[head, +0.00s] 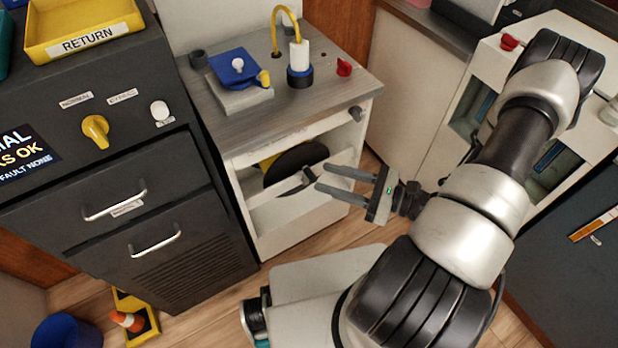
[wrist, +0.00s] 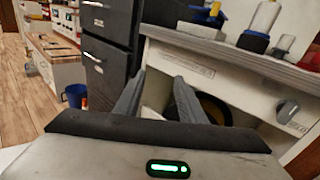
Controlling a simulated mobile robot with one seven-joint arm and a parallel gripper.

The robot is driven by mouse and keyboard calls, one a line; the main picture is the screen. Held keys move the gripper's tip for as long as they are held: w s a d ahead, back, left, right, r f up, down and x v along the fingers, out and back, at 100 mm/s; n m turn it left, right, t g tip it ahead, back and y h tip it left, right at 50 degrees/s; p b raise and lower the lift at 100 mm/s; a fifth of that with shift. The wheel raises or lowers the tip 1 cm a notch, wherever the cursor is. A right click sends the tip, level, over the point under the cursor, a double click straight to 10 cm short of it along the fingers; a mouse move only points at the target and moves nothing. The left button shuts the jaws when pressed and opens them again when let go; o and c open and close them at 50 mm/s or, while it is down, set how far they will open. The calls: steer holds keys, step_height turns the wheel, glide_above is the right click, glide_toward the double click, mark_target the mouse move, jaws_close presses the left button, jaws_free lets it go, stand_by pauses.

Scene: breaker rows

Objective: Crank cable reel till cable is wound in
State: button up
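The cable reel (head: 297,165) is a dark disc with yellow behind it, set in the open front of a white cabinet. A grey crank handle (head: 308,179) shows at its lower right. In the wrist view the reel (wrist: 214,108) is partly hidden behind my right finger. My gripper (head: 321,176) is open, with its fingertips close to the crank handle; I cannot tell whether they touch it. In the wrist view my gripper (wrist: 159,77) shows two spread fingers with nothing clearly between them. A yellow cable (head: 284,12) arches above the cabinet top.
A dark drawer cabinet (head: 120,180) stands at left. A blue bin (head: 65,332) is on the floor.

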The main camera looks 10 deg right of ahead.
mark_target(315, 180)
steer(key=s+d+f+m+t+h+b, duration=0.1)
steer(key=d+f+m+t+h+b, duration=0.1)
steer(key=f+m+t+h, duration=0.5)
steer(key=s+d+f+m+h+b, duration=0.15)
steer(key=f+m, duration=0.35)
steer(key=f, duration=0.6)
steer(key=shift+h, duration=0.35)
steer(key=b+x, duration=0.1)
steer(key=x, duration=0.7)
steer(key=b+x, duration=0.1)
steer(key=x, duration=0.8)
steer(key=shift+w+r+b, duration=0.25)
steer(key=shift+w+b, duration=0.1)
steer(key=shift+w, duration=0.05)
jaws_close()
